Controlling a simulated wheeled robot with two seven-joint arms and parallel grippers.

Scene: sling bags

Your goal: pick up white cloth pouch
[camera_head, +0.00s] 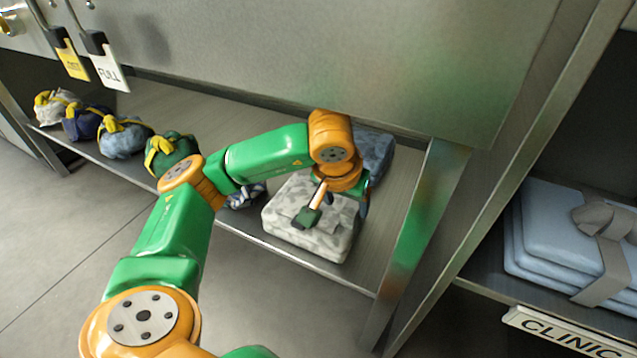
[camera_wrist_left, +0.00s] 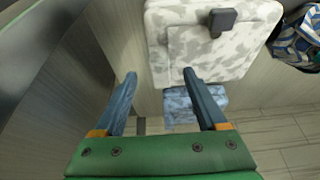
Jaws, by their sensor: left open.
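A white cloth pouch (camera_head: 54,106) with a yellow tie sits at the far left end of the low metal shelf in the head view. It is not in the left wrist view. My left gripper (camera_head: 346,204) is far to its right, by the right side of a grey-and-white mottled bag (camera_head: 285,228). The left wrist view shows the gripper (camera_wrist_left: 160,74) open and empty, with the mottled bag (camera_wrist_left: 165,35) just past its fingertips. I cannot tell whether a finger touches that bag. My right gripper is not in view.
Purple (camera_head: 84,123), light blue (camera_head: 122,139) and green (camera_head: 180,148) pouches stand right of the white one. A striped pouch (camera_wrist_left: 296,45) is partly hidden by my arm in the head view. A blue-grey bag (camera_head: 374,150) lies behind my gripper. A metal panel (camera_head: 290,50) overhangs the shelf.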

